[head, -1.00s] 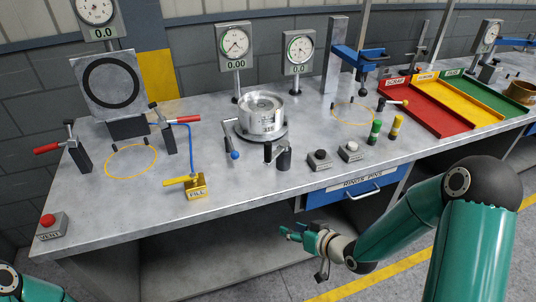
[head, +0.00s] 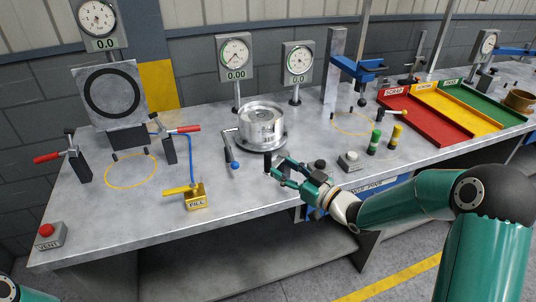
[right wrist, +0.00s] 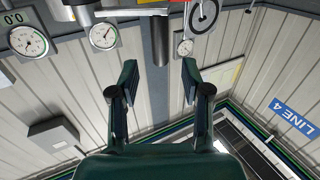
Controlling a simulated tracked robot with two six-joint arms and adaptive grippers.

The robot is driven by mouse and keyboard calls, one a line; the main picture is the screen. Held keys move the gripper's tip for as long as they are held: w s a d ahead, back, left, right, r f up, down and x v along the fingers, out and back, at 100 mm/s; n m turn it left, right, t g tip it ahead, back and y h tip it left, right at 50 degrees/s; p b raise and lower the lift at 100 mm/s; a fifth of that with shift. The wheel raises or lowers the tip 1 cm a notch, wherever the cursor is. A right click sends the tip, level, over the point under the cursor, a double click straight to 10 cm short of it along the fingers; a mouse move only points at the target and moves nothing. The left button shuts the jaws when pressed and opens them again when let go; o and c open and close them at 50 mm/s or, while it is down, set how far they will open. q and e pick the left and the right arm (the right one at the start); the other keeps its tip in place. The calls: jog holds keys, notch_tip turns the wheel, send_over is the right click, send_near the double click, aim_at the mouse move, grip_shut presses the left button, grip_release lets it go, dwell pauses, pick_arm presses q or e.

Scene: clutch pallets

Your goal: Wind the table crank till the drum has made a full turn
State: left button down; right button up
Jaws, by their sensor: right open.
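The silver drum (head: 260,124) stands on a round base in the middle of the table. The crank (head: 228,145) is at its left front side; its arm slants down to a blue grip (head: 235,165). My right gripper (head: 276,170) is open and empty at the table's front edge, right of the blue grip and apart from it. It partly hides a dark clamp post (head: 268,160) in front of the drum. In the right wrist view the open fingers (right wrist: 158,78) have nothing between them; the crank cannot be made out there. My left gripper is out of view.
A brass fill valve (head: 195,197) stands left of the crank, with bare tabletop between. Black and white buttons (head: 349,160) and green and yellow bottles (head: 374,142) stand to the right. Dial gauges (head: 235,57) stand behind the drum. Sorting trays (head: 425,122) are far right.

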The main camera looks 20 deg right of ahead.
aim_at(268, 158)
jog(key=p+x, duration=0.1)
jog(key=x, duration=0.5)
jog(key=shift+w+a+p, duration=0.15)
jog(key=shift+w+p, duration=0.15)
grip_shut()
